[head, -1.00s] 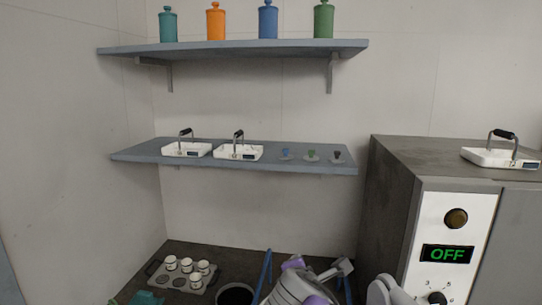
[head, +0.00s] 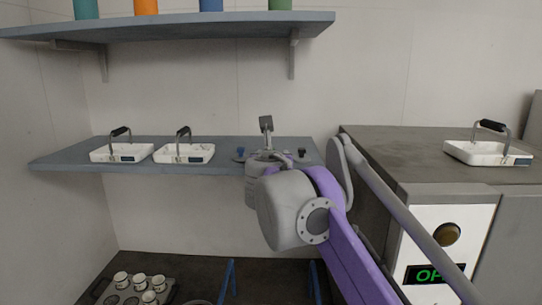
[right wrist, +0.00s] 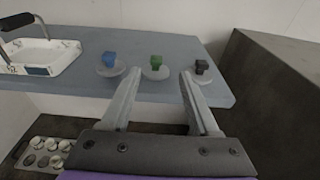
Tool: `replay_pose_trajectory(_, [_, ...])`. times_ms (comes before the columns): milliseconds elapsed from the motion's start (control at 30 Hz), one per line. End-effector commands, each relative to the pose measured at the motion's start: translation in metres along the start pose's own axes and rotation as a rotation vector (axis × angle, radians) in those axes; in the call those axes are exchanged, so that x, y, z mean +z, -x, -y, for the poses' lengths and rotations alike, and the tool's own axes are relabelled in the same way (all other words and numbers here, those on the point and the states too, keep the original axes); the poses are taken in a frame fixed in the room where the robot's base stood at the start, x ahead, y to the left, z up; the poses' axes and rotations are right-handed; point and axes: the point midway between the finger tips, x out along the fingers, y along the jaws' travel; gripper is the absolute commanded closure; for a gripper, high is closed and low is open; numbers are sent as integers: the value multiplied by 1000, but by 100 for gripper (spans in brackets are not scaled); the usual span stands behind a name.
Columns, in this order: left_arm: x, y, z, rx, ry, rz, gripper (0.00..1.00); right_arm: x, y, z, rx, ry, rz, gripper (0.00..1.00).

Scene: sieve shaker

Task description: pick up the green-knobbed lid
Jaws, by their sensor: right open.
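The green-knobbed lid (right wrist: 156,68) lies on the middle shelf in the right wrist view, between the blue-knobbed lid (right wrist: 110,64) and the black-knobbed lid (right wrist: 201,69). My right gripper (right wrist: 155,88) is open and empty, its fingers pointing at the green-knobbed lid, which shows beyond and between the fingertips. I see no contact. In the head view my right arm covers the green-knobbed lid, and the gripper (head: 266,128) shows partly over the shelf. The blue-knobbed lid (head: 241,152) and the black-knobbed lid (head: 302,153) show on either side. My left gripper is not in view.
The middle shelf (head: 75,156) also holds two white handled trays (head: 122,152) (head: 184,153). An upper shelf (head: 170,28) with several coloured jars is above. A dark cabinet (head: 400,150) stands at right with another white tray (head: 487,153). A holder with small cups (right wrist: 40,152) is below.

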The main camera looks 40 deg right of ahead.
Motion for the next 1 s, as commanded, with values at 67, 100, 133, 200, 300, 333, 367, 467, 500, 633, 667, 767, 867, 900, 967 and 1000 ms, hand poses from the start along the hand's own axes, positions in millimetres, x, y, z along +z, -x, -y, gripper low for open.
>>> replay_pose_trajectory(67, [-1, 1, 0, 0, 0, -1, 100, 0, -10, 0, -2, -1, 0, 39])
replay_pose_trajectory(100, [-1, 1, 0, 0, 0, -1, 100, 0, -13, 0, -1, -1, 0, 39])
replay_pose_trajectory(133, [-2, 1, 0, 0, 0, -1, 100, 0, -15, 0, -1, -1, 0, 39])
replay_pose_trajectory(200, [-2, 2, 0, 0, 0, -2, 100, 0, -20, 0, 0, -2, 0, 39])
replay_pose_trajectory(300, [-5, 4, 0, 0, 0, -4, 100, 2, -31, -3, 0, -2, 0, 39])
replay_pose_trajectory(333, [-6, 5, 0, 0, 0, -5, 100, 2, -36, -4, 0, -2, 1, 39])
replay_pose_trajectory(367, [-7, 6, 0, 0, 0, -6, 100, 3, -41, -6, 0, -3, 1, 39])
replay_pose_trajectory(467, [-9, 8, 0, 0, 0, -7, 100, 3, -56, -7, -2, -2, 1, 39])
replay_pose_trajectory(500, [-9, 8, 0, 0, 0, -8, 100, 3, -60, -6, -2, -2, 1, 39])
replay_pose_trajectory(633, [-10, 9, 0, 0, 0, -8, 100, 2, -68, -7, 0, -2, 0, 39])
replay_pose_trajectory(667, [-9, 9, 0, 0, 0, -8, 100, 2, -69, -7, 0, -2, 0, 39])
replay_pose_trajectory(767, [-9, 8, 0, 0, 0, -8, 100, 2, -69, -7, 0, -2, 0, 39])
replay_pose_trajectory(867, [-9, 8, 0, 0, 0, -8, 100, 2, -68, -7, 0, -2, 0, 42])
replay_pose_trajectory(900, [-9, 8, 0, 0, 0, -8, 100, 2, -68, -7, 0, -2, 0, 50])
replay_pose_trajectory(967, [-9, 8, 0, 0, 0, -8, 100, 2, -68, -7, 0, -2, 0, 60])
replay_pose_trajectory(1000, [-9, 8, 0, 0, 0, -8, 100, 2, -68, -7, 0, -2, 0, 68])
